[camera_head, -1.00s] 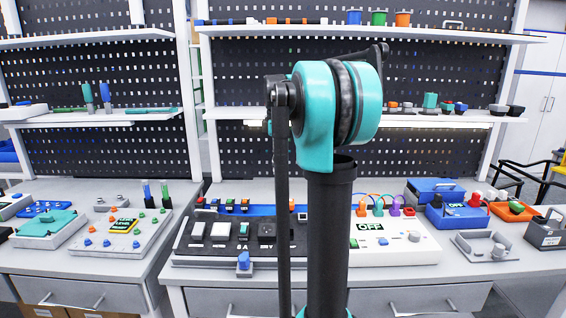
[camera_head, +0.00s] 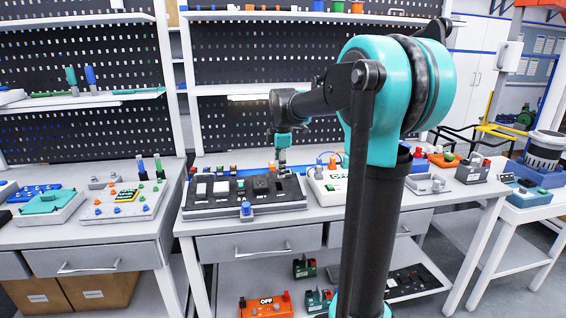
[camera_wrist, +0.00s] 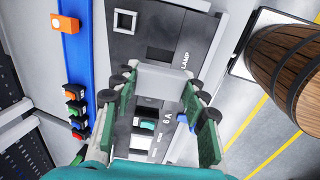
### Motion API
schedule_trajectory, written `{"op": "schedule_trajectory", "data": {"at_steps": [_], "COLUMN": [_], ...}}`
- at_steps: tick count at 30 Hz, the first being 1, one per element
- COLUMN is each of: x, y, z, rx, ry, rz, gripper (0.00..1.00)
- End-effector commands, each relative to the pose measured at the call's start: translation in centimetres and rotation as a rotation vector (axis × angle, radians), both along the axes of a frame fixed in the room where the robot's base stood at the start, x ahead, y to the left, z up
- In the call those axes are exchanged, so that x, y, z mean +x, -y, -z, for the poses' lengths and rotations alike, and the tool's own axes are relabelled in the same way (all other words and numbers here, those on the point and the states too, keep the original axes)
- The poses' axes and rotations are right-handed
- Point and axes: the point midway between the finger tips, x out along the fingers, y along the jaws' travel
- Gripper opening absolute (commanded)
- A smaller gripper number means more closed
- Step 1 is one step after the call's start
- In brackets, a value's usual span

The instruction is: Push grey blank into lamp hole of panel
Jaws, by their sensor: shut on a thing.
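The dark panel (camera_head: 240,208) lies on the middle workbench. In the wrist view the panel (camera_wrist: 145,38) runs up the picture, with a LAMP label on its right side. Beside that label is a dark opening, the lamp hole (camera_wrist: 160,56). My gripper (camera_wrist: 164,84) is shut on the grey blank (camera_wrist: 172,78), a plain light-grey block between its green fingers. The blank is just below the hole in the picture and covers part of the panel there; I cannot tell whether it touches. In the head view my gripper (camera_head: 283,165) is over the panel's right part.
A blue rail (camera_wrist: 73,60) with small coloured blocks runs along the panel's back. A white panel (camera_head: 328,186) lies right of the dark one. A blue piece (camera_head: 246,209) sits at the panel's front edge. A wooden barrel (camera_wrist: 288,65) shows at right in the wrist view.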

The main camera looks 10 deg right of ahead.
Motion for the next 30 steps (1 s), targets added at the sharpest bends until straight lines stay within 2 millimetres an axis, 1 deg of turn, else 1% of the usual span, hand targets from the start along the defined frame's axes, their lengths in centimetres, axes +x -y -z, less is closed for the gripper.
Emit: {"op": "schedule_trajectory", "data": {"at_steps": [9, 15, 20, 30], "x": [0.9, 1.2, 1.3, 1.3], "y": [0.0, 0.0, 0.0, 0.0], "z": [3.4, 4.8, 5.2, 5.2], "rx": [0.000, 0.000, 0.000, 0.000], "ry": [-0.001, -0.001, -0.001, -0.001], "rz": [0.001, 0.001, 0.001, 0.001], "gripper": [0.16, 0.16, 0.16, 0.16]}}
